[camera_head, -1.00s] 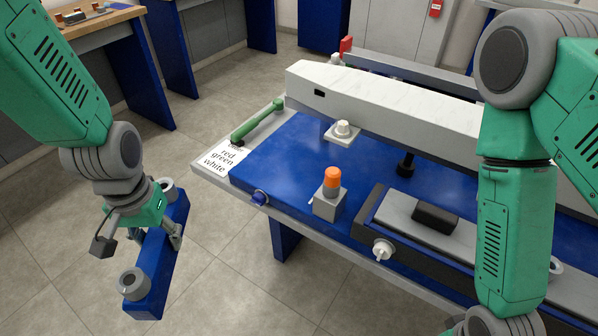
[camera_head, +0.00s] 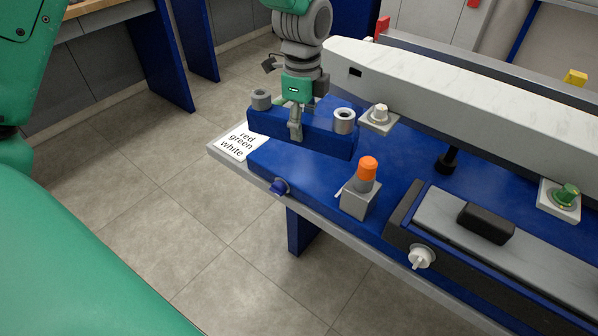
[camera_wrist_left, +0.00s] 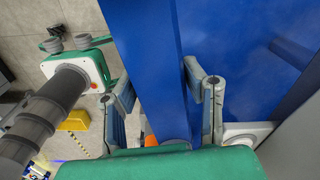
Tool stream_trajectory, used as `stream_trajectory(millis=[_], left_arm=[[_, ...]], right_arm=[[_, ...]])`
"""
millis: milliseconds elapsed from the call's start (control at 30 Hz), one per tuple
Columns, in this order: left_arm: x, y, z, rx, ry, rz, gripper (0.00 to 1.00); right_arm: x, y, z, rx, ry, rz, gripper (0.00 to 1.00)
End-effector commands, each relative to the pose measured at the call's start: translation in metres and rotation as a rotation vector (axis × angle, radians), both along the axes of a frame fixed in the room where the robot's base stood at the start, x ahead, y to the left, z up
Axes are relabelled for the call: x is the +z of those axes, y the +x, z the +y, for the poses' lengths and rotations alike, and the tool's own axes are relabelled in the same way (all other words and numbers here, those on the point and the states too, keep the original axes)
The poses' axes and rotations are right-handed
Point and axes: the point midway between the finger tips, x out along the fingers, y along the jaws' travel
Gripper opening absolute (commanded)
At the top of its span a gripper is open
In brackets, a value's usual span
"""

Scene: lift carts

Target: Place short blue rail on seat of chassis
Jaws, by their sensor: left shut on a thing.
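The short blue rail (camera_head: 322,139) has a grey cylinder near each end. My left gripper (camera_head: 296,128) is shut on its middle and holds it over the left end of a blue deck (camera_head: 300,170), beside the white beam. Whether the rail touches the deck I cannot tell. In the left wrist view the rail (camera_wrist_left: 152,60) runs between both fingers of the left gripper (camera_wrist_left: 165,95). Which part is the chassis seat is not clear. My right gripper is not in view.
A long white beam (camera_head: 450,95) lies along the back. A grey block with an orange cap (camera_head: 367,170) stands in front of the rail. A card reading red, green, white (camera_head: 238,146) lies at the left corner. A dark-framed grey slide (camera_head: 450,225) is at the right.

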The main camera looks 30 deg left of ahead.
Motion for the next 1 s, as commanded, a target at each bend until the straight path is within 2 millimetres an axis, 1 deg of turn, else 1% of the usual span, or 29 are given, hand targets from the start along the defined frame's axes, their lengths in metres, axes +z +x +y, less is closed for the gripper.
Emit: stream_trajectory(millis=[33, 100, 200, 267, 400, 500, 733, 900, 1000], left_arm=[[0.0, 0.005, 0.005, -0.065, 0.004, -0.003, 0.0], [0.001, 0.01, 0.011, -0.138, 0.008, -0.003, 0.0], [-0.001, 0.012, 0.016, -0.199, 0.011, -0.001, 0.0], [-0.009, 0.013, 0.018, -0.214, 0.011, 0.002, 0.0], [-0.037, 0.012, 0.019, -0.217, 0.012, 0.004, 0.0], [-0.052, 0.012, 0.018, -0.217, 0.012, 0.002, 0.0], [-0.07, 0.012, 0.018, -0.216, 0.011, 0.001, 0.0], [-0.095, 0.012, 0.018, -0.216, 0.012, 0.002, 0.0], [-0.098, 0.012, 0.018, -0.214, 0.012, -0.001, 0.0]], right_arm=[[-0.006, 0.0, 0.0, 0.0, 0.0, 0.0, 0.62], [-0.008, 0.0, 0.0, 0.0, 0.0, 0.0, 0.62], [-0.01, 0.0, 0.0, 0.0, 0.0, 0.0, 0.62], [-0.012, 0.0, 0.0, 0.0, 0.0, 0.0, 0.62], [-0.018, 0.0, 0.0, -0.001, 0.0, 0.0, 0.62], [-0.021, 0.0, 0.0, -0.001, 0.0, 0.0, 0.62], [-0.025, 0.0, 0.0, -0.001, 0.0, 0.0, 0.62], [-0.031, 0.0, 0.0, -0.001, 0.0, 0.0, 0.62], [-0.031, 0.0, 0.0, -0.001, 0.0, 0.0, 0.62]])
